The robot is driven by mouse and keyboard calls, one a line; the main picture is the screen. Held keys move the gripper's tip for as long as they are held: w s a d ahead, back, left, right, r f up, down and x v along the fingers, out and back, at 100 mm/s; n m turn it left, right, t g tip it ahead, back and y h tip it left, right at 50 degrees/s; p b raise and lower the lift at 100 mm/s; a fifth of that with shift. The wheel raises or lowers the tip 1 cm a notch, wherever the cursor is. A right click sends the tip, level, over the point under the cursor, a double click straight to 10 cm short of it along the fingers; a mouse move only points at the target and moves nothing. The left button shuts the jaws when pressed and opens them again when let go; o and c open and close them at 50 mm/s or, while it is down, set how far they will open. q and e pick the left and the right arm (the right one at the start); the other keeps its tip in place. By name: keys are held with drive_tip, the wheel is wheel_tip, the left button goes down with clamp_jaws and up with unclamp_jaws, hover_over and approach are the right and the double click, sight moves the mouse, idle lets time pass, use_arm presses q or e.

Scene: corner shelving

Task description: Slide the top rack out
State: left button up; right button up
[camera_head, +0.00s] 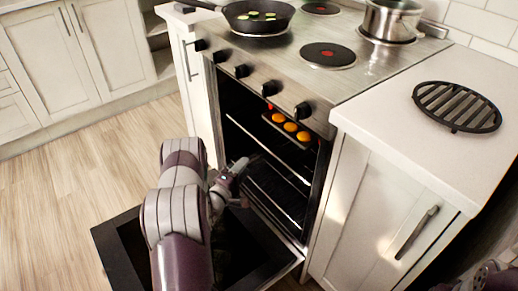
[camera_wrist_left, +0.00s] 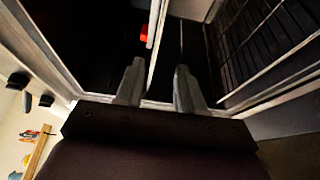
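The oven (camera_head: 212,112) is open, its door (camera_head: 115,245) folded down. Inside, a thin pale front bar of the upper rack (camera_head: 268,150) runs across the opening. A darker lower rack (camera_head: 282,200) lies below it. My left gripper (camera_head: 240,166) is at the oven mouth, just below and in front of the upper bar in the head view. In the left wrist view its two fingers (camera_wrist_left: 158,88) stand apart, with a pale bar (camera_wrist_left: 155,45) seen between them. I cannot tell whether they touch it.
A tray with orange round items (camera_head: 290,127) is inside the oven, high up. The stove top holds a pan (camera_head: 258,15) and a pot (camera_head: 390,20). A cabinet (camera_head: 375,210) stands close on the right. The floor (camera_head: 70,185) at left is clear.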

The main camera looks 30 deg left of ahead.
sight(262, 146)
use_arm(q)
drive_tip(key=w+b, duration=0.2)
drive_tip(key=w, duration=0.7)
drive_tip(key=shift+w+b, duration=0.35)
drive_tip(key=shift+b, duration=0.05)
drive_tip(key=shift+w+r, duration=0.1)
drive_tip(key=shift+w, duration=0.4)
clamp_jaws()
